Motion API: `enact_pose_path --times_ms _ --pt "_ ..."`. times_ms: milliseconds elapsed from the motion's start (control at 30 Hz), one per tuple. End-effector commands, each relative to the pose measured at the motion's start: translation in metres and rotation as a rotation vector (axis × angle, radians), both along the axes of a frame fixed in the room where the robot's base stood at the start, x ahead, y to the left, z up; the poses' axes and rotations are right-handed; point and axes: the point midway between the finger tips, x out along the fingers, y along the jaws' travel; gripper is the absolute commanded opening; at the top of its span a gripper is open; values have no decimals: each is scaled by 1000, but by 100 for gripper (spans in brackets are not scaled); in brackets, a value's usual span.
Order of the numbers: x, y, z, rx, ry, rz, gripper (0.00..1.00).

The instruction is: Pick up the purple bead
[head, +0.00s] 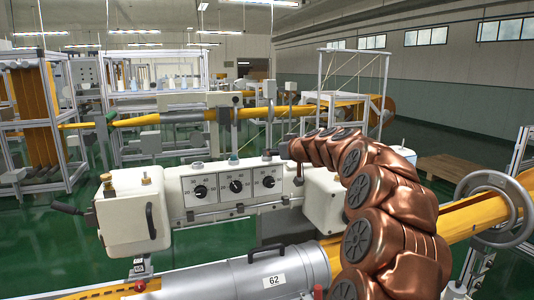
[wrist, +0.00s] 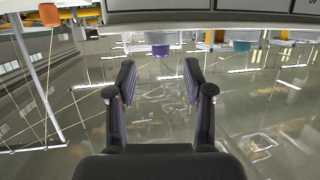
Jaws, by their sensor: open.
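The purple bead (wrist: 160,51) shows in the wrist view as a small, short cylinder against the edge of a grey panel, near the top centre. My gripper (wrist: 160,72) is open and empty, with its two dark fingers apart. The bead lies beyond the fingertips, roughly centred between them, and does not appear to touch either finger. In the head view my gripper (head: 284,150) is a small dark tip at the end of my copper arm, above the right end of the dial panel. I cannot clearly make out the purple bead there.
A teal piece (wrist: 241,46) and an orange piece (wrist: 49,14) flank the bead in the wrist view. In the head view, the teal piece (head: 233,158) sits on the white dial panel (head: 215,205). A grey cylinder marked 62 (head: 235,278) lies below, and a handwheel (head: 490,205) stands right.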

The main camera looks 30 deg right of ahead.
Motion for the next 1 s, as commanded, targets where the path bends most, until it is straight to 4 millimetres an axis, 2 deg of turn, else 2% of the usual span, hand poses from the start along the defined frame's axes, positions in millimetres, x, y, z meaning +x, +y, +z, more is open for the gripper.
enact_pose_path --times_ms 100,300,633,1000 --pt "15 1 -2 0 2 1 52" --pt "29 -1 -7 0 1 1 52" --pt "31 -1 -9 0 0 1 51" --pt "31 -1 -8 0 0 1 12"
